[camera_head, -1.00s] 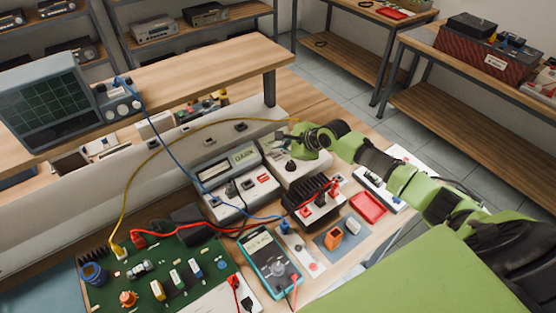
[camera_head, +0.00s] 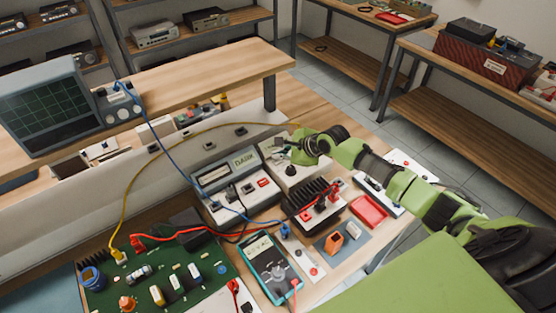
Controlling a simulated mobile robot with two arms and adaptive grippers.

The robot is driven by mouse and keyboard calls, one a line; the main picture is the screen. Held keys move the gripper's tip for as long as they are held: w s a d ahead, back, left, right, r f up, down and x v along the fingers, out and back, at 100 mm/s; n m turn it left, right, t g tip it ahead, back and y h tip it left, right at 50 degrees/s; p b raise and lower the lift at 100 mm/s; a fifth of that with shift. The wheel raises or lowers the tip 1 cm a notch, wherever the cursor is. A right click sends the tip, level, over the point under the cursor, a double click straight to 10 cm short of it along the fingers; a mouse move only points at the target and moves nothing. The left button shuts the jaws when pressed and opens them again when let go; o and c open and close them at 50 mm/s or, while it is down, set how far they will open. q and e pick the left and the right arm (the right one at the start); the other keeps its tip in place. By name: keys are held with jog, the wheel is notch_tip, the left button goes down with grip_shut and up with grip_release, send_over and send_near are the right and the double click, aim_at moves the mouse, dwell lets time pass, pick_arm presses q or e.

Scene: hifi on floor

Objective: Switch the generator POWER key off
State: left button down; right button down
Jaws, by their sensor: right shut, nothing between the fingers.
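The generator (camera_head: 216,188) is a grey box with a display reading what looks like "DARK". It stands on the bench below the shelf. Its front has several keys, one of them red (camera_head: 263,183); which one is POWER is too small to read. My right gripper (camera_head: 292,153) is shut and empty, at the end of the green arm coming from the right. It is to the right of the generator, over a white box with a black knob (camera_head: 290,170), and partly hides it. I cannot tell whether it touches that box. My left gripper is out of view.
A black finned block (camera_head: 312,192), a red tray (camera_head: 369,210) and a teal multimeter (camera_head: 270,268) stand close by. A green circuit board (camera_head: 200,290) lies at the left front. Blue, yellow and red wires cross the bench. An oscilloscope (camera_head: 50,108) stands on the shelf.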

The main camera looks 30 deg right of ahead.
aim_at(279, 162)
jog(key=shift+f, duration=0.1)
dwell(0.4)
jog(key=shift+f, duration=0.35)
jog(key=shift+p, duration=0.3)
jog(key=shift+r+p, duration=0.45)
jog(key=shift+p, duration=0.3)
notch_tip(279, 162, up, 6)
jog(key=p, duration=0.7)
jog(key=shift+p, duration=0.4)
